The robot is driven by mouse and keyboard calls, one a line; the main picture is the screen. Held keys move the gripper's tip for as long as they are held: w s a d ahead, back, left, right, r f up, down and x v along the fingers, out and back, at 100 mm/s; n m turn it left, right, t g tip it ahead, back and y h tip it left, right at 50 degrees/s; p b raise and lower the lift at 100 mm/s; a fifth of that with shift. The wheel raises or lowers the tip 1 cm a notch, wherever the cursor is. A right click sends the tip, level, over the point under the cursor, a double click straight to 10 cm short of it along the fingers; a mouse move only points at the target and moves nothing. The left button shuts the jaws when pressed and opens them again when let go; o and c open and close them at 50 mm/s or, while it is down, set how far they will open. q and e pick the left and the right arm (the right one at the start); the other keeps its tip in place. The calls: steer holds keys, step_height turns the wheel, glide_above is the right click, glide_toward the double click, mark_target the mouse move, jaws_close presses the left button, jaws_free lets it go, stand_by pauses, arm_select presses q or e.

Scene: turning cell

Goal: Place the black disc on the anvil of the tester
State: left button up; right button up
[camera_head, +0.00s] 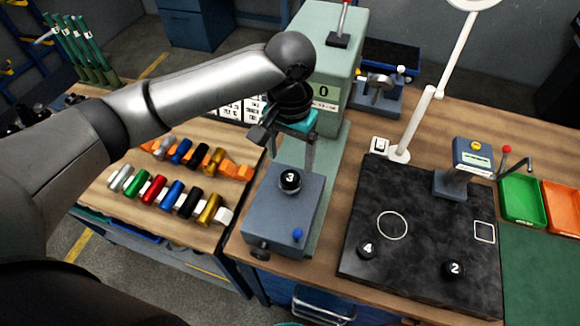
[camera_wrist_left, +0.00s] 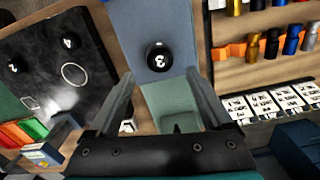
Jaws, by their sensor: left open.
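A round black piece marked 3 (camera_head: 290,180) sits on top of a blue-grey block (camera_head: 262,212) in front of the green tester (camera_head: 328,80). My left gripper (camera_head: 290,162) is open and empty, fingers pointing down just above this piece. In the left wrist view the piece (camera_wrist_left: 159,57) lies between and just beyond the two fingertips (camera_wrist_left: 160,76). Similar black pieces marked 4 (camera_head: 367,249) and 2 (camera_head: 454,270) lie on the dark stone plate. I cannot make out the anvil clearly; my arm and gripper cover part of the tester. My right gripper is not in view.
The dark stone plate (camera_head: 415,215) carries a white ring outline and a small gauge stand (camera_head: 470,160). A white lamp (camera_head: 425,105) stands behind it. Green (camera_head: 522,199) and orange bins are at the right.

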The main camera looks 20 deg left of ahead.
mark_target(290, 178)
arm_select(q)
step_height(290, 178, up, 6)
